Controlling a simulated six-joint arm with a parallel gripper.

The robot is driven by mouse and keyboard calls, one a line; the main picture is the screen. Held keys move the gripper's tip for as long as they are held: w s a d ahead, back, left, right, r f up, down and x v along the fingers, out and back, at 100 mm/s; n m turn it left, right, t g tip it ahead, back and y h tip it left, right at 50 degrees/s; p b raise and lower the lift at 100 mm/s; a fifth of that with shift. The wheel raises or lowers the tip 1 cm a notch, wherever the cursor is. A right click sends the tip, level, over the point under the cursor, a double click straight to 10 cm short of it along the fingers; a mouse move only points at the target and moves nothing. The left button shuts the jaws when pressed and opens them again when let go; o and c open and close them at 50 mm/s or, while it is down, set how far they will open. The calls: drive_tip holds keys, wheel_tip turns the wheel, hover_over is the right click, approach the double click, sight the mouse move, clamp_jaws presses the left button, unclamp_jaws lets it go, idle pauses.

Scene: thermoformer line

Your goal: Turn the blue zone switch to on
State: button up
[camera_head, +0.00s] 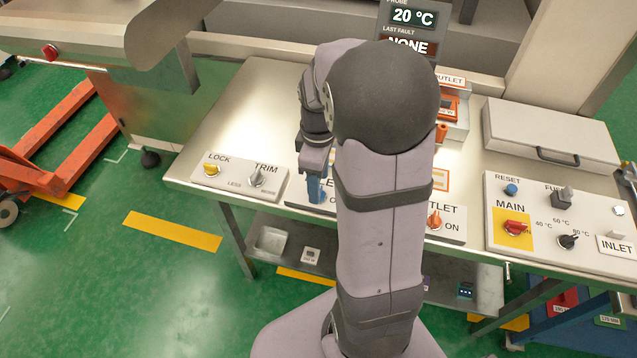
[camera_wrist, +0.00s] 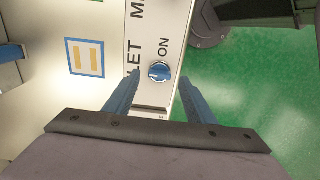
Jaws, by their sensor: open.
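The blue switch (camera_wrist: 159,71) is a small round knob on a white panel in the wrist view. Its white mark runs roughly sideways in the picture, while the word ON stands above it, so the mark does not point at ON. My gripper (camera_wrist: 159,80) is open, with one blue finger on each side of the knob; I cannot tell whether they touch it. In the head view my gripper (camera_head: 318,188) is over the front middle panel (camera_head: 301,196), pointing down, and my arm hides the knob there.
A LOCK and TRIM panel (camera_head: 239,178) is to the left. An orange OUTLET knob (camera_head: 435,219) is right of my arm. The MAIN panel (camera_head: 497,185) with a red switch (camera_head: 516,228) is further right. A lidded box (camera_head: 548,135) stands behind it.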

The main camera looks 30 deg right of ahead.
drive_tip(key=shift+f, duration=1.15)
drive_tip(key=shift+c, duration=0.6)
drive_tip(key=c, duration=0.9)
